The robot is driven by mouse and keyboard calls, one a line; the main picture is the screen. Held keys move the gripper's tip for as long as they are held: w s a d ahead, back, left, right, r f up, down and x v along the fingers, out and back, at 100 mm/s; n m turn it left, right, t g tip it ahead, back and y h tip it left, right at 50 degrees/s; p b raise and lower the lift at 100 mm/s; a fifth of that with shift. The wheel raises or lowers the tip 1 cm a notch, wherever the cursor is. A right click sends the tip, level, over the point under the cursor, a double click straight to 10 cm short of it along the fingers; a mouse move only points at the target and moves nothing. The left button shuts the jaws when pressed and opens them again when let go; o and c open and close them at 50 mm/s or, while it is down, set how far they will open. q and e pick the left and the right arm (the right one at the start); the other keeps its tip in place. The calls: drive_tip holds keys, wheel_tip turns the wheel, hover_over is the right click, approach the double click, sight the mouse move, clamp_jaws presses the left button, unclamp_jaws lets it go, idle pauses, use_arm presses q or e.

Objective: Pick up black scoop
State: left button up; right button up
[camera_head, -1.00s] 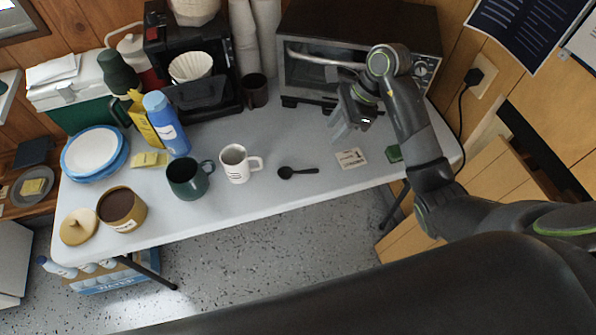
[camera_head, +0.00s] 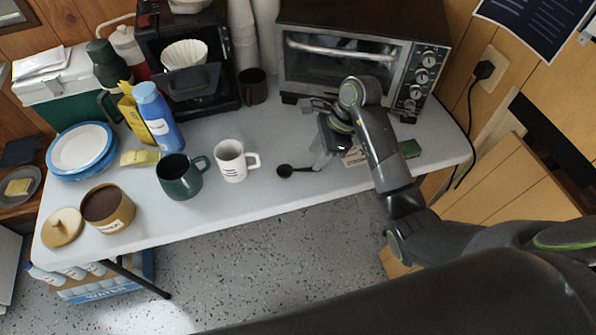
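The black scoop (camera_head: 286,170) lies flat on the table in front of the toaster oven, its round bowl to the left and its thin handle pointing right. My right gripper (camera_head: 320,160) points down beside the tip of the handle, with its pale grey fingers very close to it in the picture. I cannot tell whether they touch the handle or how far apart they stand. The scoop's bowl is clear of the fingers. My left gripper is not in view.
A white mug (camera_head: 230,161) and a dark green mug (camera_head: 177,177) stand left of the scoop. The toaster oven (camera_head: 345,55) is behind my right gripper. A small card (camera_head: 354,157) is partly hidden by my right arm, and a green item (camera_head: 409,148) lies right of it.

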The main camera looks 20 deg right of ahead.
sight(306, 168)
drive_tip(key=shift+p+x, duration=0.55)
drive_tip(key=shift+x, duration=2.15)
drive_tip(key=shift+w+a+r, duration=0.1)
drive_tip(key=shift+w, duration=0.05)
clamp_jaws()
